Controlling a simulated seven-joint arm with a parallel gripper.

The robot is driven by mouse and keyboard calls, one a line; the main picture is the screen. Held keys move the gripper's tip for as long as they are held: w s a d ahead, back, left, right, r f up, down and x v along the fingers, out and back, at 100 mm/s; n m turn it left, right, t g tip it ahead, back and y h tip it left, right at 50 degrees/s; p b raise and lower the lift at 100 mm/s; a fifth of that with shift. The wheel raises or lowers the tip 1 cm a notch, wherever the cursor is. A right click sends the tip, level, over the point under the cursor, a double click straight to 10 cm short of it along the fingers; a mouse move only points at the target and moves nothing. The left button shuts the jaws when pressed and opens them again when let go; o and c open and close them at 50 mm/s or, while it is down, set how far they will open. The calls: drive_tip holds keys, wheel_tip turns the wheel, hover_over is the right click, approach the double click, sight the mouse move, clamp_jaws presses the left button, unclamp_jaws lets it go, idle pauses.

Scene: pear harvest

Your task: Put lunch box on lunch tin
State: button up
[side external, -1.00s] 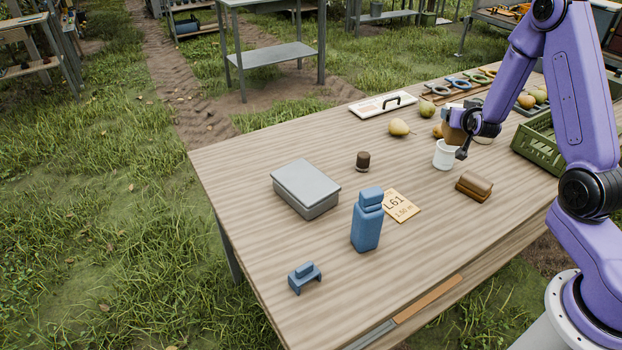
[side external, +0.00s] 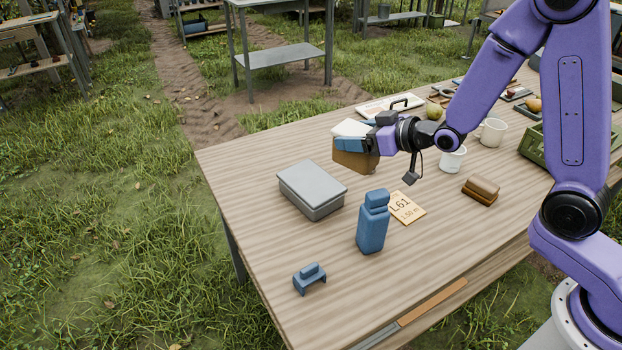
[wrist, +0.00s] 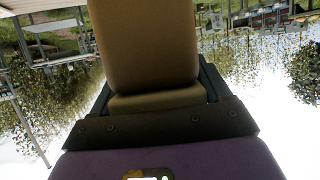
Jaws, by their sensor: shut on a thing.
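The brown lunch box (side external: 355,160) is held in my gripper (side external: 356,146), above the table. It hangs behind and to the right of the lunch tin, apart from it. In the wrist view the brown box (wrist: 148,45) fills the middle, between the fingers. The grey lunch tin (side external: 311,184) lies flat on the left part of the table with its flat lid on top. Nothing rests on that lid. My gripper is shut on the box; the fingers partly cover it.
A blue bottle (side external: 372,228) stands in front right of the tin. A small blue object (side external: 309,279), a card marked L61 (side external: 406,208), a brown item (side external: 481,190) and a white cup (side external: 452,161) are nearby. A green crate (side external: 535,150) is at the right. The table's left strip is clear.

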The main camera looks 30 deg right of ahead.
drive_tip(key=shift+w+a+y, duration=0.1)
drive_tip(key=shift+a+y, duration=0.2)
drive_tip(key=shift+a, duration=0.05)
drive_tip(key=shift+w+a+f, duration=0.55)
drive_tip(key=shift+w+f, duration=1.6)
drive_tip(key=shift+w, duration=0.05)
drive_tip(key=shift+w+a+f, duration=0.5)
drive_tip(key=shift+w+f, duration=1.6)
drive_tip(key=shift+w, duration=0.1)
drive_tip(key=shift+w+a+f, duration=0.55)
drive_tip(key=shift+w+f, duration=1.6)
drive_tip(key=shift+w, duration=0.05)
drive_tip(key=shift+f, duration=0.15)
drive_tip(key=o, duration=1.3)
